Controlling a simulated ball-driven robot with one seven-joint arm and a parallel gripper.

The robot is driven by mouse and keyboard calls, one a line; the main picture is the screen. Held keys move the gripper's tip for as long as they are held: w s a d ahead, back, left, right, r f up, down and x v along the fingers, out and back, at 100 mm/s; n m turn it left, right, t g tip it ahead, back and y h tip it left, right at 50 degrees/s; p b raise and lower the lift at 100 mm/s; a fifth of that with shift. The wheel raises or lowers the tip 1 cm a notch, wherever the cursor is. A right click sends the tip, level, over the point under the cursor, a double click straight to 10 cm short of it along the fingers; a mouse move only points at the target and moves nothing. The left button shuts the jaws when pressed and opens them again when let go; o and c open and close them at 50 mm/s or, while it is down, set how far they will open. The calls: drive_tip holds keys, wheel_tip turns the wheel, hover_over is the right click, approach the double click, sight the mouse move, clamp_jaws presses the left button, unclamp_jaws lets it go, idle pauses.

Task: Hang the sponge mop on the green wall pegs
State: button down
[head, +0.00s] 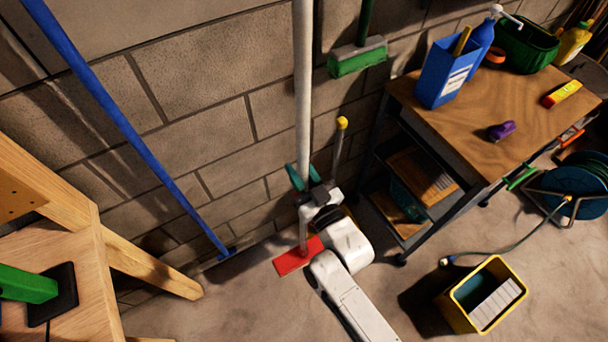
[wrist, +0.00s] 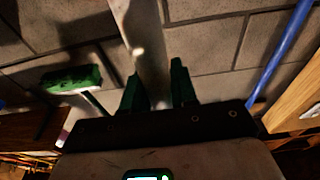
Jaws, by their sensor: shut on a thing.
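The sponge mop has a long pale pole (head: 303,80) standing nearly upright by the block wall, with a flat red head (head: 298,256) at its lower end. My gripper (head: 303,178) is shut around the pole low down, above the red head. In the wrist view the pole (wrist: 143,45) runs up from between my green fingers (wrist: 158,88). I cannot tell whether the red head touches the floor. The top of the pole is out of view. No green wall pegs can be made out in either view.
A blue pole (head: 130,125) leans at left beside a wooden frame (head: 145,265). A green brush head (head: 357,58) is by the wall, right of the pole. A wooden-topped cart (head: 480,105) holds bottles and a blue box. A yellow-rimmed bin (head: 508,268) stands on the floor at right.

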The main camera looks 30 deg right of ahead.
drive_tip(key=w+f, duration=0.1)
drive_tip(key=w, duration=1.5)
drive_tip(key=shift+w+p, duration=0.3)
drive_tip(key=shift+p, duration=0.1)
idle(0.9)
drive_tip(key=shift+f, duration=0.1)
drive_tip(key=shift+f+b, duration=0.85)
drive_tip(key=shift+b, duration=0.05)
idle(0.4)
drive_tip(key=c, duration=0.8)
unclamp_jaws()
drive_tip(key=shift+s+f, duration=0.1)
drive_tip(key=shift+f, duration=0.1)
